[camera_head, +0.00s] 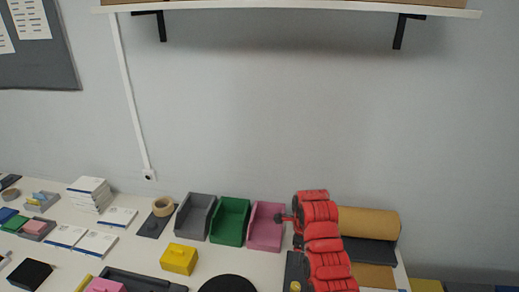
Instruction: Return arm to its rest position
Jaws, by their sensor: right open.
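My right arm, with red covers, rises from the bottom edge in the right half of the view, over the table's right part. My right gripper (285,217) shows as a small dark shape at the arm's left side, in front of the pink bin (265,228). Its jaws are open and I see nothing held in them. From this angle I cannot tell whether it touches the bin. My left gripper is not in view.
A green bin (230,220) and a grey bin (195,216) stand left of the pink one. A yellow box (179,258) sits in front. A brown paper roll (368,222) lies right of my arm. A shelf (290,8) hangs above; the wall space between is clear.

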